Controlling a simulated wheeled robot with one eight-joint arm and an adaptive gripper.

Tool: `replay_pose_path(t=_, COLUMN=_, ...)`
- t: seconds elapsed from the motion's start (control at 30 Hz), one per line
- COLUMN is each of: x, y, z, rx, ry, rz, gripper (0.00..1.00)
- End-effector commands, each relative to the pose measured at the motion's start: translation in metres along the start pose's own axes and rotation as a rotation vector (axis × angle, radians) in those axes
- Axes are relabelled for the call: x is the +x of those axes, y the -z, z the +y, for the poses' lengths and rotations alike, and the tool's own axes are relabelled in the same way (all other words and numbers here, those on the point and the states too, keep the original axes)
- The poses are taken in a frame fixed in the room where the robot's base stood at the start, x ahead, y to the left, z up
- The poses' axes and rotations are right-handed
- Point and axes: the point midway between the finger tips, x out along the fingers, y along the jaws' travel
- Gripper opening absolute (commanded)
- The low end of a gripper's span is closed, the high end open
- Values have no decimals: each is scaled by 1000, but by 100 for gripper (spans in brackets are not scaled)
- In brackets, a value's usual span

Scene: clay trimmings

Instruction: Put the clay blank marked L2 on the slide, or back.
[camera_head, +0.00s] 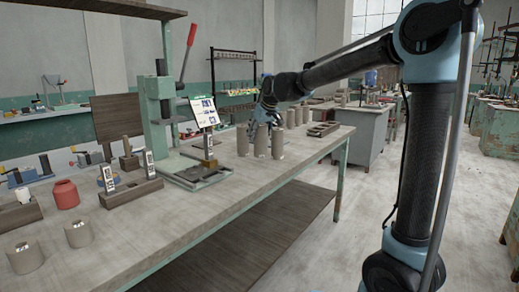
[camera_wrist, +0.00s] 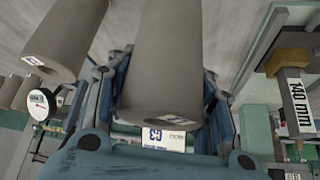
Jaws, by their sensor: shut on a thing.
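My gripper (camera_head: 264,112) is over the row of grey-brown clay blanks on the bench. In the wrist view my gripper (camera_wrist: 168,100) has its fingers on both sides of a clay blank (camera_wrist: 160,55) and is shut on it. Another blank (camera_wrist: 68,38) stands apart at left. In the head view, blanks (camera_head: 242,141) and (camera_head: 278,143) stand upright near my gripper. The green press (camera_head: 154,110) has a low base frame (camera_head: 197,178); which part is the slide is unclear.
The bench top (camera_head: 225,199) has clear room in front of the blanks. A red jar (camera_head: 65,195) and two short clay pieces (camera_head: 25,257) (camera_head: 78,234) are at left. A sign (camera_head: 203,112) stands by the press. A 140 mm tag (camera_wrist: 298,105) shows at right.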

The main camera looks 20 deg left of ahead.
Motion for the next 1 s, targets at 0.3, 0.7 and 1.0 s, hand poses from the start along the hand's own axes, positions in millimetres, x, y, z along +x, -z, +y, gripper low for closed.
replay_pose_path(t=0.3, x=20, y=-12, z=0, rx=0, ry=0, rz=0, gripper=0)
replay_pose_path(t=0.7, x=40, y=-25, z=0, rx=0, ry=0, rz=0, gripper=0)
replay_pose_path(t=1.0, x=42, y=-26, z=0, rx=-1, ry=0, rz=0, gripper=68)
